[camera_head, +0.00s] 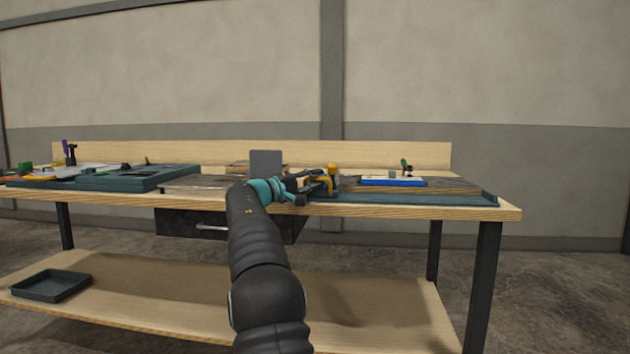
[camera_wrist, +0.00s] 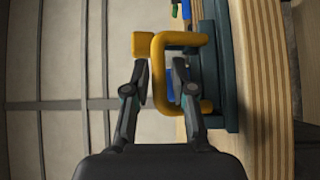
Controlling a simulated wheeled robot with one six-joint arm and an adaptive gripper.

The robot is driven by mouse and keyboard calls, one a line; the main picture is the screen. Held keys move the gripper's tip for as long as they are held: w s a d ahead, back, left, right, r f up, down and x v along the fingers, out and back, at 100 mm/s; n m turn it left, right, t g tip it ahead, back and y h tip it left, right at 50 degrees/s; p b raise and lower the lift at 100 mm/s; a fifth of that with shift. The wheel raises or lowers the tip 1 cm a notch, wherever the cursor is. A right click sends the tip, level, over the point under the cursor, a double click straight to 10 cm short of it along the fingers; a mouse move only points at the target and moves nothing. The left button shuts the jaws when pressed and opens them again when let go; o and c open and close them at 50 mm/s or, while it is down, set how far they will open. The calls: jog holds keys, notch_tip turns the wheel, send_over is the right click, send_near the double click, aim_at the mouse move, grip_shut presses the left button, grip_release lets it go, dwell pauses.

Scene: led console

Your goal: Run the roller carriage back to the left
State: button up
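The roller carriage shows as a yellow block with a yellow U-shaped handle (camera_wrist: 158,75) in the wrist view. In the head view the yellow carriage (camera_head: 333,174) stands near the left part of a long teal base (camera_head: 440,198). My gripper (camera_head: 304,183) is just left of the carriage, at its height. In the wrist view my gripper (camera_wrist: 162,78) has its two fingers apart, one on each side of a bar of the handle. A small gap shows on both sides, so contact is not clear. The roller itself cannot be made out.
A blue tray (camera_head: 405,182) lies right of the carriage. A grey upright panel (camera_head: 266,162) stands behind my gripper. A large teal tray (camera_head: 100,181) with several parts is on the left of the wooden bench (camera_head: 400,212). A drawer hangs under the bench.

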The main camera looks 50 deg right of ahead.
jog(key=v, duration=1.2)
dwell(0.5)
